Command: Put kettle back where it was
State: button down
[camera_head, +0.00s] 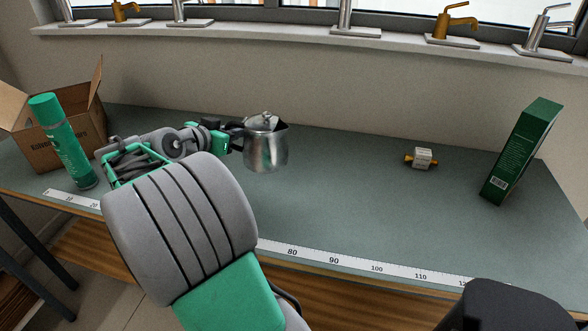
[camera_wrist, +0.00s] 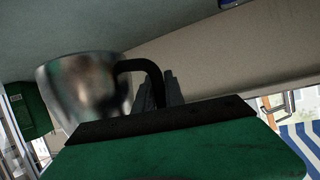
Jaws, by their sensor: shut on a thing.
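The kettle (camera_head: 266,148) is a small shiny metal pot with a lid, a spout and a black handle. In the head view it is upright over the back middle-left of the grey-green worktop (camera_head: 350,205). I cannot tell whether its base touches the surface. My gripper (camera_head: 232,136) is to the left of the kettle and shut on its black handle. In the wrist view the kettle (camera_wrist: 85,88) fills the left side, and my gripper fingers (camera_wrist: 162,90) are at the handle (camera_wrist: 140,68). My arm hides part of the worktop's left front.
A green spray can (camera_head: 62,142) and an open cardboard box (camera_head: 62,140) stand at the left. A small white-and-yellow fitting (camera_head: 421,158) and a tall green box (camera_head: 522,150) are at the right. A measuring strip (camera_head: 345,262) runs along the front edge.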

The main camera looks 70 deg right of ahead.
jog(key=f+x, duration=0.1)
jog(key=x, duration=0.4)
jog(key=s+a+f+p+x, duration=0.1)
jog(key=x, duration=0.5)
jog(key=f+p+x, duration=0.1)
jog(key=x, duration=0.5)
jog(key=shift+s+a+f, duration=0.2)
jog(key=shift+s+a, duration=0.05)
jog(key=shift+s, duration=0.15)
jog(key=shift+f, duration=1.65)
jog(key=c, duration=1.4)
grip_release()
jog(key=shift+p, duration=0.3)
jog(key=shift+a, duration=0.1)
